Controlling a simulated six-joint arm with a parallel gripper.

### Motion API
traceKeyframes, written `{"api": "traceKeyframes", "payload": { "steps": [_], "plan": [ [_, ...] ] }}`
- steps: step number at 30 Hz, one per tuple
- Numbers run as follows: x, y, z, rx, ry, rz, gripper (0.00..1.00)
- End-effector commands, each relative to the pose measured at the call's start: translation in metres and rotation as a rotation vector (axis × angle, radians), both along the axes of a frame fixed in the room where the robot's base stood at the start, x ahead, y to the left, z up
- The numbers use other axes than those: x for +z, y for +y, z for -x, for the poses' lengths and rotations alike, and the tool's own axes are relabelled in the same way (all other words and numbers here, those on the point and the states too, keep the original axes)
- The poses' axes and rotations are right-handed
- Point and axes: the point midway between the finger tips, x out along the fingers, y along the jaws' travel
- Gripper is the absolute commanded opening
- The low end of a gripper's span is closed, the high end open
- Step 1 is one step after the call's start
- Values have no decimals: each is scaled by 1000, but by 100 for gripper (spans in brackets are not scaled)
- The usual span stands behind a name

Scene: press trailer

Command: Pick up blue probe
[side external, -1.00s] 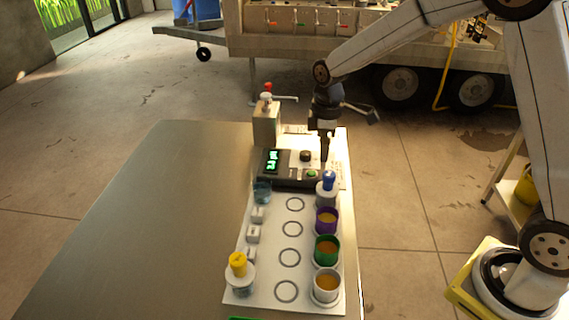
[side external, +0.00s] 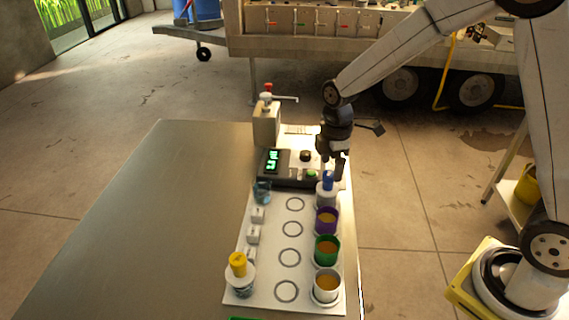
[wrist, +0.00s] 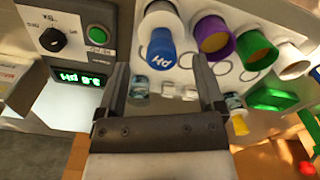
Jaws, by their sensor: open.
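The blue probe (side external: 328,180) stands upright in a white holder at the back right of the white board, behind the purple cup. In the wrist view the blue probe (wrist: 161,48), marked "pH", shows beyond and between my fingertips. My gripper (side external: 334,166) is above and right beside the probe's top in the side view. It also shows in the wrist view (wrist: 158,75), with its two fingers apart and nothing between them. Whether the fingers touch the probe cannot be told.
A meter (side external: 290,166) with a green display sits behind the probe. Purple (side external: 327,220), green (side external: 326,249) and white (side external: 326,286) cups stand in front of it. A yellow-capped piece (side external: 238,265) stands at front left. A tap post (side external: 266,122) is at the back. The table's left side is clear.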

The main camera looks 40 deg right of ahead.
Motion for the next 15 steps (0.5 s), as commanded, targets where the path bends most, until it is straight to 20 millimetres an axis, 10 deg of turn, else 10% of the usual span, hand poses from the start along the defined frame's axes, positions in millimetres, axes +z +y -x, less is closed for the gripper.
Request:
{"api": "traceKeyframes", "payload": {
  "steps": [15],
  "plan": [
    [-31,4,0,0,4,1,87]
  ]
}}
